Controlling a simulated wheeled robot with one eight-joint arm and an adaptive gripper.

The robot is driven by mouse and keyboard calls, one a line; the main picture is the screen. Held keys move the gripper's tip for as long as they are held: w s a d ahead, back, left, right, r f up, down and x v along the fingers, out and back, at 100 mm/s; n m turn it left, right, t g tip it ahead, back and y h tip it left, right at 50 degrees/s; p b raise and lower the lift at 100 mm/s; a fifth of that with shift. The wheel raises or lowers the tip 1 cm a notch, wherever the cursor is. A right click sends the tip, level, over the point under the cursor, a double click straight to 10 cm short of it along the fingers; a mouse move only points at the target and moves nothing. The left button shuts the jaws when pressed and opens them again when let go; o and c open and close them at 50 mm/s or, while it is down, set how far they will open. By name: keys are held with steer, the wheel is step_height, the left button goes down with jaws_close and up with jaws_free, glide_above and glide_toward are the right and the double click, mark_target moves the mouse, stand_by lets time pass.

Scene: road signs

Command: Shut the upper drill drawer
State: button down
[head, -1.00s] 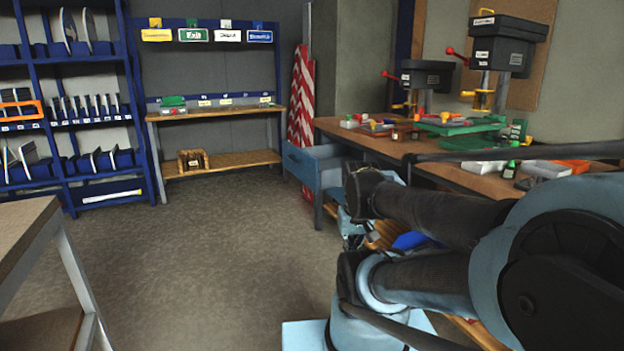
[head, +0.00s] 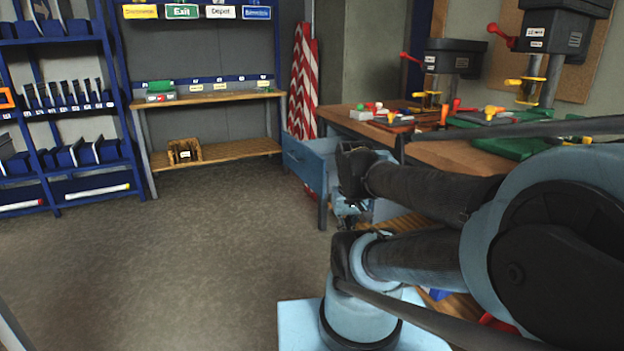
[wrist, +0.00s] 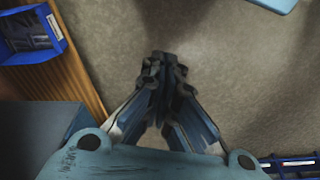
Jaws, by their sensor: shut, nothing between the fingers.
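The upper drill drawer (head: 304,163) is a blue drawer under the left end of the wooden workbench. It stands pulled out, with its front and part of its open top showing. My arm hides its right part. My gripper (head: 347,222) is low beside the bench, to the right of and below the drawer front, partly hidden by my own arm. In the wrist view my gripper (wrist: 165,62) is shut and empty, with bare floor beyond the fingertips. A grey-blue surface at the lower left of that view may be part of the drawer.
The workbench (head: 460,158) carries two drill presses and small coloured parts. A blue bin (wrist: 30,32) sits on a wooden shelf in the wrist view. A striped red-white board (head: 304,85) stands behind the drawer. The floor (head: 200,240) to the left is clear.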

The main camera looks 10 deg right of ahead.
steer(key=shift+w+a, duration=0.1)
steer(key=shift+w, duration=0.2)
